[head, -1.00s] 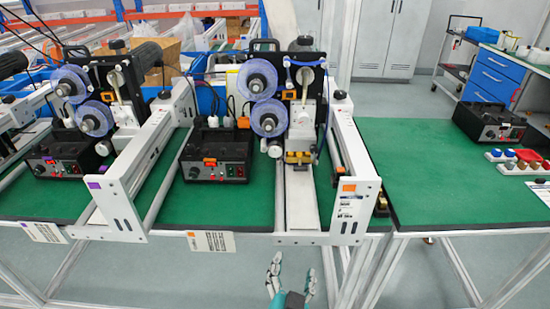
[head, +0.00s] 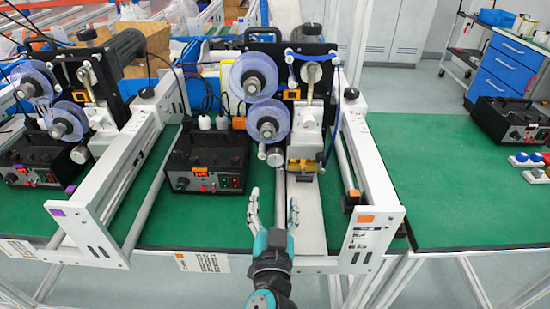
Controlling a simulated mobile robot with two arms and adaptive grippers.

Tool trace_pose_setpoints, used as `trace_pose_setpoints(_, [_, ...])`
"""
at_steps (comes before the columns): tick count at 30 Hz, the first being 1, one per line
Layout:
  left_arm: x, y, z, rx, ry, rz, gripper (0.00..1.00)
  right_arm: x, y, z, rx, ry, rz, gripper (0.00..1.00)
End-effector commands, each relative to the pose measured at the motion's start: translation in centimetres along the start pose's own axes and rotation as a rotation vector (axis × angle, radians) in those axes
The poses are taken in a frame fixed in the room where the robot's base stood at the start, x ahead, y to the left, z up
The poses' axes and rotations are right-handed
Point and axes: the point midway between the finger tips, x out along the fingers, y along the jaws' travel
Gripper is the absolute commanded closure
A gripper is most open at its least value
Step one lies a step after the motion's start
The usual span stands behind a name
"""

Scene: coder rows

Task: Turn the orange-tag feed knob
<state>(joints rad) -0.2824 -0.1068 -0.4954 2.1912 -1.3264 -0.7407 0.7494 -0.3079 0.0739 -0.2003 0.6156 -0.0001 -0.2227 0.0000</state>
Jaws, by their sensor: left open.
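The orange-tag coder stands in the middle of the green bench, with an orange tag (head: 368,219) on its white frame. Its black control box (head: 207,162) has an orange display, a small dark knob (head: 182,184) at the left of its front panel, and red and green controls at the right. I cannot tell for sure whether this small knob is the feed knob. My left gripper (head: 274,206) is open and empty. It points away from me over the front of the bench, right of and nearer than the box, apart from it.
A purple-tag coder with its own control box (head: 36,164) stands at the left. White frame rails (head: 385,185) flank the orange-tag coder on the right. Another black box (head: 510,121) sits on the right bench. Green mat (head: 200,223) in front of the middle box is clear.

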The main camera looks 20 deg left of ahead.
Motion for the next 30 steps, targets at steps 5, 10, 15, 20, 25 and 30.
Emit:
trace_pose_setpoints(5, [4.2, -0.2, -0.5, 0.002, 0.004, -0.003, 0.36, -1.6, 0.3, 0.7, -0.002, -0.012, 0.003, 0.42])
trace_pose_setpoints(10, [7.9, -0.1, -0.4, 0.002, 0.002, -0.002, 0.36, -2.5, 0.7, -0.7, -0.003, 0.008, 0.008, 0.42])
trace_pose_setpoints(15, [10.8, -0.1, -0.2, 0.002, 0.001, -0.001, 0.36, -3.1, 0.9, -1.9, -0.004, 0.028, 0.010, 0.42])
trace_pose_setpoints(20, [12.3, -0.1, -0.1, 0.001, 0.001, 0.000, 0.36, -3.4, 0.9, -1.8, -0.003, 0.026, 0.010, 0.42])
trace_pose_setpoints(25, [12.9, -0.1, 0.0, 0.000, -0.001, 0.000, 0.36, -3.5, 0.8, -1.4, -0.003, 0.018, 0.009, 0.42])
trace_pose_setpoints(30, [12.8, -0.1, 0.0, 0.000, -0.001, -0.001, 0.36, -3.4, 0.7, -0.8, -0.003, 0.010, 0.008, 0.42])
